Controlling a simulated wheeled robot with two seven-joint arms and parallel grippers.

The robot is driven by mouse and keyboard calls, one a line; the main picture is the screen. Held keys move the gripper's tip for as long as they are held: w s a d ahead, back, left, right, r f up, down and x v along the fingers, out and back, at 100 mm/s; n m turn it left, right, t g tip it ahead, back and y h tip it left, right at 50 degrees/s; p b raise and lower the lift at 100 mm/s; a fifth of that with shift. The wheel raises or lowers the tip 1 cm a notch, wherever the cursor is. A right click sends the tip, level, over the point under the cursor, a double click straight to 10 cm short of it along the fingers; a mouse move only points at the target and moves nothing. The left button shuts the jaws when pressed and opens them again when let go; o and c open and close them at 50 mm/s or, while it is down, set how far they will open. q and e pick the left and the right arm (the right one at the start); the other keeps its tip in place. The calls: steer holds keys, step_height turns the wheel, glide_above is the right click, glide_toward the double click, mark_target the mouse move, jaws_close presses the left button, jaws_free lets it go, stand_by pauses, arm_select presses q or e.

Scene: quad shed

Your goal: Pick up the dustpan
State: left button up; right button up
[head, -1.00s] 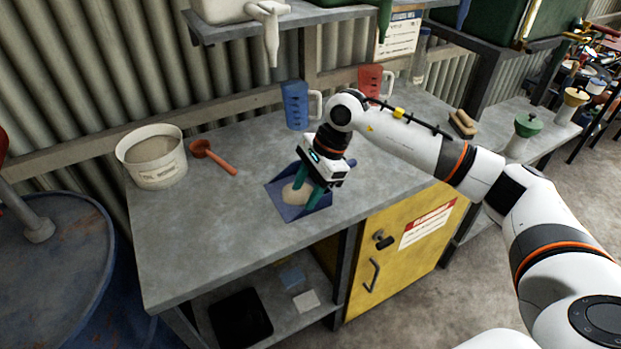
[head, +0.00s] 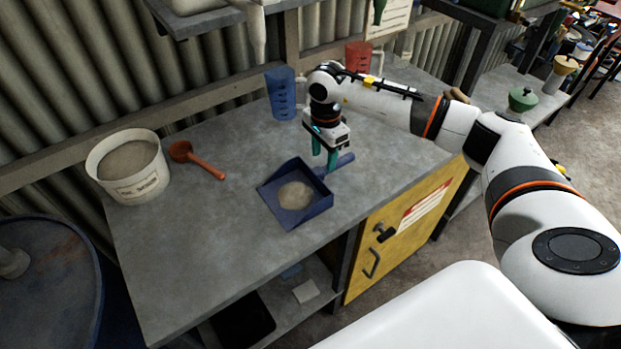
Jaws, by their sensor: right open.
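The dark blue dustpan (head: 272,190) lies on the grey workbench, with a pile of pale granular material (head: 296,195) in its pan. Its handle (head: 341,162) points to the back right. My right gripper (head: 325,160) has teal fingers pointing down, at the handle end of the pan. The fingers are open and partly cover where the handle meets the pan. I cannot tell whether they touch it. My left gripper is not in view.
A blue jug (head: 281,100) and a red jug (head: 358,58) stand behind my right gripper. The bench front left of the dustpan is clear.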

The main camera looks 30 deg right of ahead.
mark_target(322, 168)
steer(key=f+p, duration=0.1)
steer(key=f, duration=0.2)
steer(key=f+p, duration=0.1)
steer(key=shift+s+a+f+p, duration=0.15)
steer(key=shift+a+f+p, duration=0.1)
steer(key=shift+f+p, duration=0.15)
steer(key=shift+f, duration=0.4)
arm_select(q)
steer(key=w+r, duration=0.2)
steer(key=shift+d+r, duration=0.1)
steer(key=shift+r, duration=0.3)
arm_select(e)
jaws_close()
